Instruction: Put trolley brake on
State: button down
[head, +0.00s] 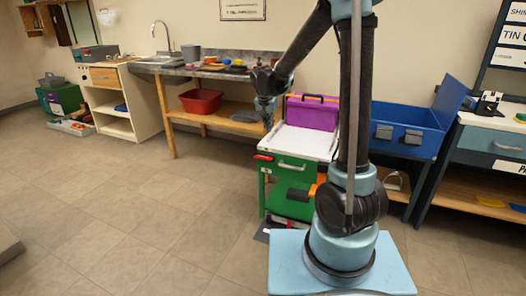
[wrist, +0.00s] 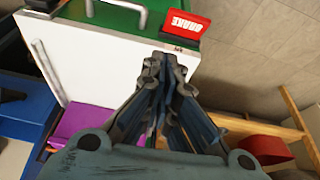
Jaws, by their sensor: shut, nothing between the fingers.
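The trolley is a green cabinet (head: 276,190) with a white top (head: 300,142). Its red brake tab (head: 264,157) is at the front left corner of the top. In the wrist view the tab (wrist: 184,24) reads "BRAKE" and sits on a black piece beside the white top (wrist: 95,60). My gripper (head: 268,122) is shut and empty, above the left edge of the trolley top in the head view. In the wrist view my gripper's fingertips (wrist: 164,62) lie just short of the tab, apart from it in the picture. The height gap cannot be told.
A purple case (head: 312,112) stands at the trolley's back. A blue open toolbox (head: 405,130) is to the right. A workbench (head: 215,72) with a red basin (head: 201,101) on its shelf stands behind left. The tiled floor (head: 150,200) left of the trolley is clear.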

jog(key=w+a+f, duration=0.1)
jog(key=a, duration=0.1)
jog(key=w+a+f, duration=0.1)
jog(key=w, duration=0.1)
jog(key=shift+a+f, duration=0.1)
jog(key=shift+a, duration=0.25)
jog(key=x, duration=1)
jog(key=shift+a, duration=0.1)
jog(key=shift+s+a+f, duration=0.1)
jog(key=shift+s+f, duration=0.15)
jog(key=shift+f, duration=0.25)
jog(key=shift+s+a+f, duration=0.1)
jog(key=shift+s+f, duration=0.15)
jog(key=shift+f, duration=0.3)
jog(key=shift+s+a+f, duration=0.1)
jog(key=shift+s+f, duration=0.25)
jog(key=shift+f, duration=0.4)
